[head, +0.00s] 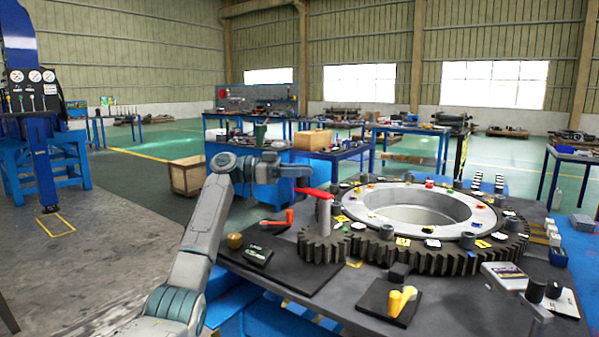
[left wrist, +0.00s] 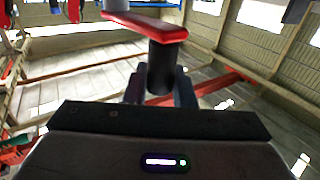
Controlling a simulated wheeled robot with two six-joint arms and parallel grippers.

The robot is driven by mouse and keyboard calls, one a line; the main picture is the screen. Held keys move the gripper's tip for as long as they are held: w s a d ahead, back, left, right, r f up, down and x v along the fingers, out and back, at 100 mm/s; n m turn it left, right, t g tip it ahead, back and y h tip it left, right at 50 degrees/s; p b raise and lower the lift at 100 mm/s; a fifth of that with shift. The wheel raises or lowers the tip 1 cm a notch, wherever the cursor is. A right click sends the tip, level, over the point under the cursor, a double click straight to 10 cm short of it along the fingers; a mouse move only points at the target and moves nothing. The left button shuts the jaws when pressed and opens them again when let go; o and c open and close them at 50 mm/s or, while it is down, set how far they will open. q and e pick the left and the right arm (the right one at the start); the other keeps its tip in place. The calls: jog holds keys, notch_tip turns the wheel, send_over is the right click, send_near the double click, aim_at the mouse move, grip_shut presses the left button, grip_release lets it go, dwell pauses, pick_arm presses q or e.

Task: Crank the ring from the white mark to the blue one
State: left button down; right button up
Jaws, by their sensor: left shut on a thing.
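The grey toothed ring (head: 372,254) lies flat on the bench, with small coloured marks on it, including a white mark (head: 433,243); I cannot pick out a blue one. A small pinion gear (head: 318,250) meshes with its left side. A post rises from the pinion and carries a red crank arm (head: 316,192), also seen in the left wrist view (left wrist: 150,24). My left gripper (head: 301,172) is at the crank's outer end, shut on its dark handle (left wrist: 162,66), which sits between the fingers (left wrist: 160,90). My right gripper is not in view.
A pad with yellow pegs (head: 400,300) is in front of the ring. Several short grey posts stand around the ring. Workbenches stand behind.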

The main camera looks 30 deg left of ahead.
pick_arm(q)
jog(key=c, duration=1.3)
grip_release()
jog(key=shift+d, duration=0.1)
jog(key=shift+c, duration=0.2)
jog(key=shift+o, duration=0.4)
jog(key=shift+w+d, duration=0.1)
jog(key=shift+w, duration=0.05)
jog(key=v, duration=1.1)
jog(key=shift+b, duration=0.35)
jog(key=shift+w, duration=0.1)
